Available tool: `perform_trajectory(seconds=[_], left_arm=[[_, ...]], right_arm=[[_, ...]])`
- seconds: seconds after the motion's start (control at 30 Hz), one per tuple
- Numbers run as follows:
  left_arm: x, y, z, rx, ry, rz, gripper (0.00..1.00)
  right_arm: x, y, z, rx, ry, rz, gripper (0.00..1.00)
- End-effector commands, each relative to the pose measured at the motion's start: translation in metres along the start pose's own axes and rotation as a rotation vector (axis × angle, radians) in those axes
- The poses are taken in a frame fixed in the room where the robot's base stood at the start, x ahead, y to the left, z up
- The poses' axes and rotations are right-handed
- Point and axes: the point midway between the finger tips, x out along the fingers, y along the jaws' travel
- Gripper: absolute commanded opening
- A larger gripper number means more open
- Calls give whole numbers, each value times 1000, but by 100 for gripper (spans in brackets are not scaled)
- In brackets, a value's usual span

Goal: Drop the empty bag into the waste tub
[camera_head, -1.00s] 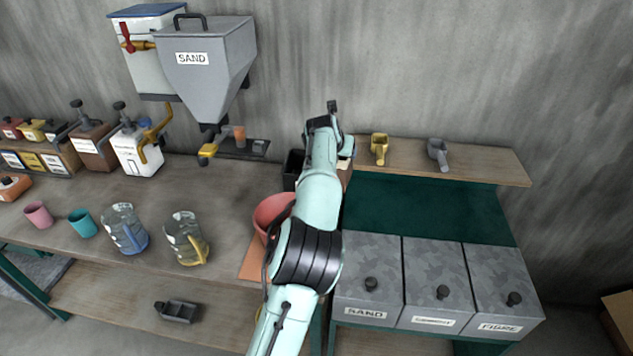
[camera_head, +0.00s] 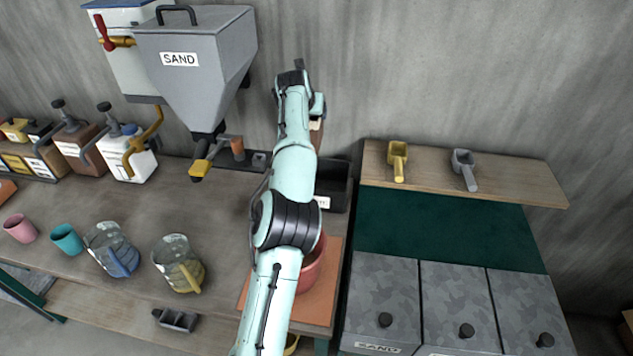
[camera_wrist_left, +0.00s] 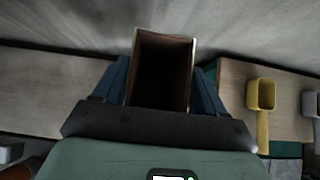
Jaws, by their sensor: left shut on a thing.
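The empty bag shows in the left wrist view (camera_wrist_left: 162,72) as an upright, open-topped brown sleeve with a dark inside. My left gripper (camera_wrist_left: 162,90) is shut on it, one blue finger on each side. In the head view a small tan bit of the bag (camera_head: 316,132) shows beside my wrist, high near the back wall; the fingers are hidden there. A black open tub (camera_head: 340,198) with a partly covered white label, likely the waste tub, stands at the back of the bench, right of my forearm. My right gripper is not in view.
A red bucket (camera_head: 313,268) on an orange mat (camera_head: 318,305) is partly under my arm. The sand hopper (camera_head: 198,65) hangs to the left. A wooden shelf (camera_head: 480,185) with yellow (camera_head: 397,158) and grey (camera_head: 464,168) scoops is to the right. Jugs and cups stand left.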

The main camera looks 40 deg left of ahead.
Motion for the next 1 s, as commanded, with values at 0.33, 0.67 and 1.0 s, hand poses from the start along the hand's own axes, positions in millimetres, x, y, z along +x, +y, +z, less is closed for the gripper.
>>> perform_trajectory(seconds=[0.33,0.67,1.0], left_arm=[[56,0,-59,-3,7,0,0],[102,1,-106,-1,2,1,0],[130,1,-135,-1,3,1,0]], right_arm=[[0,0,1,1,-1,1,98],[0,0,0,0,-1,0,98],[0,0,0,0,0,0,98]])
